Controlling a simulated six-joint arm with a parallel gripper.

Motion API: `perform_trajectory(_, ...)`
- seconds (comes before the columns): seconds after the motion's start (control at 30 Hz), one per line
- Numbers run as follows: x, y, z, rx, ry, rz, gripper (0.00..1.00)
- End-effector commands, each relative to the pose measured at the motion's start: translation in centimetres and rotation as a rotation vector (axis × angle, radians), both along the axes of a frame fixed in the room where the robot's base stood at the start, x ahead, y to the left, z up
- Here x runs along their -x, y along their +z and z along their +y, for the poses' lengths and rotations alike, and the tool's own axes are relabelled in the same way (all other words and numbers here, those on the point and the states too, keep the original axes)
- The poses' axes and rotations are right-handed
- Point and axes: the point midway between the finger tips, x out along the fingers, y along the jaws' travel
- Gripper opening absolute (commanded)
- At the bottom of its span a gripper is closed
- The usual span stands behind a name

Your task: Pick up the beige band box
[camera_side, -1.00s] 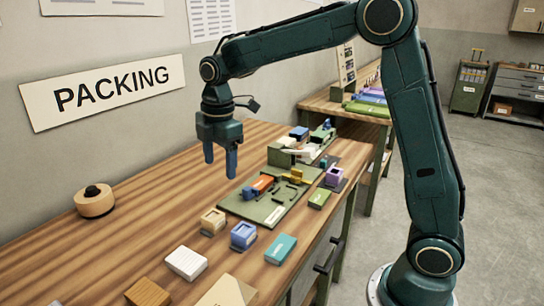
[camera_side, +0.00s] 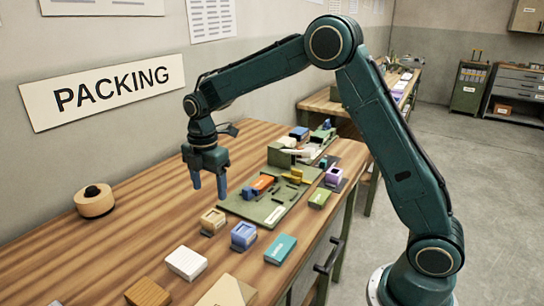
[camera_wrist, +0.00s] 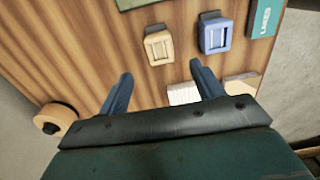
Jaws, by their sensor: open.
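The beige band box (camera_side: 212,221) is a small box with a slotted top on the wooden table, left of a similar blue box (camera_side: 243,235). It also shows in the wrist view (camera_wrist: 158,46), beyond my fingertips and roughly between their lines. My gripper (camera_side: 209,190) is above the table, over and slightly behind the beige box, with its fingers pointing down. In the wrist view, my gripper (camera_wrist: 160,72) has its two blue fingers spread wide with nothing between them. It does not touch the box.
A white block (camera_side: 186,262), a teal box (camera_side: 280,249) and a brown block (camera_side: 148,293) lie nearby. A green board (camera_side: 267,211) with parts on it lies behind the boxes. A round wooden object (camera_side: 94,201) stands at the left. The table between it and the boxes is clear.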

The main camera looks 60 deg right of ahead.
Motion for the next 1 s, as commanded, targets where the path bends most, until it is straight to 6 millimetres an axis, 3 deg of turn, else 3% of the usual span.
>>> perform_trajectory(0.3,0.0,-4.4,0.0,0.000,-0.001,0.003,0.66)
perform_trajectory(0.77,0.0,-5.7,0.0,0.000,-0.001,0.002,0.66)
perform_trajectory(1.0,0.0,-8.2,0.1,0.000,-0.001,0.004,0.66)
